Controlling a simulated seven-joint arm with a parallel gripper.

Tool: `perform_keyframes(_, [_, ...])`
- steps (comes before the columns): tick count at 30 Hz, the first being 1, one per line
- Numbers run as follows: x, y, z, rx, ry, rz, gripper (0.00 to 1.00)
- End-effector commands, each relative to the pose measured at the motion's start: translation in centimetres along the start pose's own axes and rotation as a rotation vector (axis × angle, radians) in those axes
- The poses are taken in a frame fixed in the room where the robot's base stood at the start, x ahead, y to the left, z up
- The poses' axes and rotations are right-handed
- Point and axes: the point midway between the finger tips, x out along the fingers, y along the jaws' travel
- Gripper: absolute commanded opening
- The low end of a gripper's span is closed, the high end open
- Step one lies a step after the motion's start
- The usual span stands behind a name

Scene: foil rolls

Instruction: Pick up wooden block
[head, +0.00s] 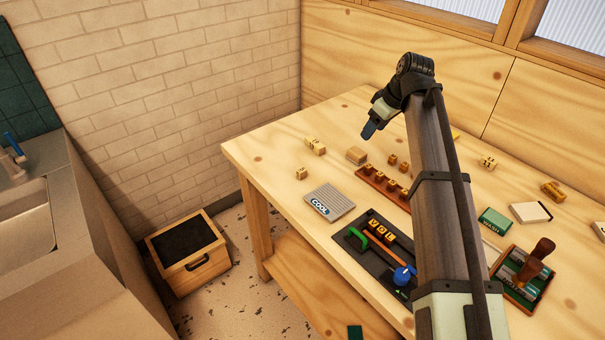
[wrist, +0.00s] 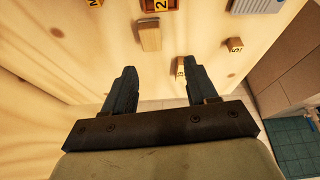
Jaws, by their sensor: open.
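A plain wooden block (head: 357,155) lies on the table, left of the middle of the tabletop in the head view. It has no letter that I can see. In the wrist view the wooden block (wrist: 149,36) sits beyond my fingertips, roughly in line with the gap between them. My gripper (head: 369,131) hangs above the table near the block, on its upper right in the head view. In the wrist view my gripper (wrist: 158,68) has its two fingers wide apart, with nothing held between them.
Small letter blocks (head: 315,146) lie left of the wooden block, and another letter block (head: 301,173) is nearer. A red-brown rack (head: 370,178) with several letter blocks is close by. A grey ribbed pad (head: 330,201) and a dark tray (head: 345,242) lie nearer the front edge.

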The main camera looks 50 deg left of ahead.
Motion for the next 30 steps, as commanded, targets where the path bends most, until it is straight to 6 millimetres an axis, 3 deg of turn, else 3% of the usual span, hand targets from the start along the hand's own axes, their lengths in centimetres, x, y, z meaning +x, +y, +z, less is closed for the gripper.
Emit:
perform_keyframes(1, [0.6,-2.0,-2.0,-0.034,-0.003,-0.011,0.57])
perform_keyframes(6, [2.1,-7.9,-6.8,-0.121,-0.019,-0.037,0.57])
perform_keyframes(12, [3.2,-13.4,-10.6,-0.187,-0.046,-0.057,0.57])
perform_keyframes(18, [3.8,-17.4,-12.9,-0.204,-0.096,-0.060,0.57])
perform_keyframes(22, [3.3,-16.1,-11.3,-0.074,-0.200,-0.024,0.57])
perform_keyframes(30, [3.2,-16.1,-9.9,0.081,-0.268,-0.008,0.57])
